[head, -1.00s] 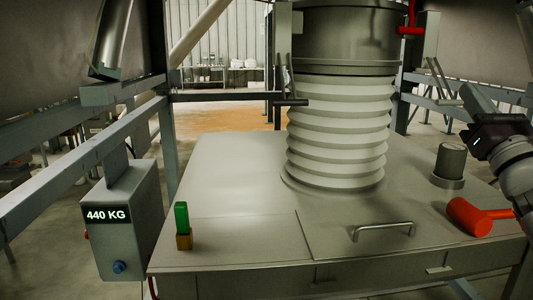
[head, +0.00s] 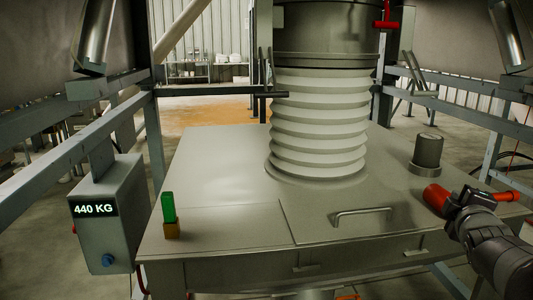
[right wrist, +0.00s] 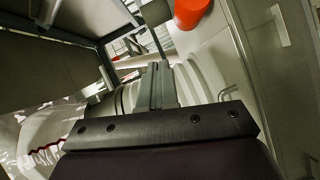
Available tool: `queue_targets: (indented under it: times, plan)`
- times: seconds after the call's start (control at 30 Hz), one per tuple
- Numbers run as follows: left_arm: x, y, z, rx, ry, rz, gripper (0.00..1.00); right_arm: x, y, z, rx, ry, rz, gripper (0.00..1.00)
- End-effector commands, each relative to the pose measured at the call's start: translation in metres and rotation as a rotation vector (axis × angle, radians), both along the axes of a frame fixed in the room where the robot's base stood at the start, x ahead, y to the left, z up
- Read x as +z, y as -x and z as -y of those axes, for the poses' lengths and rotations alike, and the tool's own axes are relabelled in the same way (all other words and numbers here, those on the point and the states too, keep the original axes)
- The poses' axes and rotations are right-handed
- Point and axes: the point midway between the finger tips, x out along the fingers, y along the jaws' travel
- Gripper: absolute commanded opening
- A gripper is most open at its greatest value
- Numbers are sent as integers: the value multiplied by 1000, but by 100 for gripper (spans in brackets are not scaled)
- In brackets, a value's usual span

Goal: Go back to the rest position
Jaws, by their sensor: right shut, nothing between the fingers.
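My right gripper (head: 462,196) shows at the right in the head view, with its arm coming in from the lower right. It covers the middle of a red mallet, whose head (head: 435,198) and handle end (head: 507,196) show on either side. I cannot tell the gap between gripper and mallet. In the right wrist view, the two fingers (right wrist: 156,86) are together and empty, and a red rounded thing (right wrist: 191,10), probably the mallet head, is apart from them at the top. My left gripper is not in view.
A metal table (head: 215,225) carries a white ribbed bellows (head: 318,125), a grey capped cylinder (head: 427,153), a lid handle (head: 364,212) and a green-and-amber block (head: 169,215). A box reading 440 KG (head: 105,230) hangs at left. Frame rails (head: 75,150) flank the table.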

Motion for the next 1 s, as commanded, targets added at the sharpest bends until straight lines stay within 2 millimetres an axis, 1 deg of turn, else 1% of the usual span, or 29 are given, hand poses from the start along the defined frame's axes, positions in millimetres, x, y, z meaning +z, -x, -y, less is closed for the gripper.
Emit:
queue_targets:
  times: [0.03,0.07,0.1,0.17,0.2,0.27,0.3,0.37,0.4,0.53,0.57,0.6,0.63,0.67,0.7,0.9,1.0]
  plan:
    - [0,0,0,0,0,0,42,-39,5,-11,-40,-196,-47,0]
    - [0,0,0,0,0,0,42,-66,10,-20,-77,-331,-80,0]
    - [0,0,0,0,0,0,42,-101,20,-35,-138,-509,-130,0]
    - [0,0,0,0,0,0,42,-150,39,-61,-245,-745,-210,0]
    - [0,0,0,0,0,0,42,-178,54,-80,-319,-872,-265,0]
    - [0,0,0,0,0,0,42,-212,78,-107,-426,-1020,-345,0]
    - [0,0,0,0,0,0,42,-231,94,-124,-493,-1093,-397,0]
    - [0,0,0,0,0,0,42,-254,119,-148,-587,-1177,-473,0]
    - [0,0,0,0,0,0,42,-267,135,-163,-641,-1215,-527,0]
    - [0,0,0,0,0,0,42,-297,185,-209,-744,-1249,-707,0]
    - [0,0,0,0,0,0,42,-302,195,-219,-742,-1238,-751,0]
    - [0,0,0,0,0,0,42,-308,206,-235,-716,-1211,-810,0]
    - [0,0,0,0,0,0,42,-308,205,-247,-675,-1184,-840,0]
    - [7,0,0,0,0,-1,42,-302,204,-254,-646,-1166,-858,0]
    - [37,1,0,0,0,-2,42,-271,203,-250,-657,-1175,-846,0]
    - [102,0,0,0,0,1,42,-206,202,-249,-658,-1176,-842,0]
    - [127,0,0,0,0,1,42,-181,202,-249,-658,-1176,-842,0]
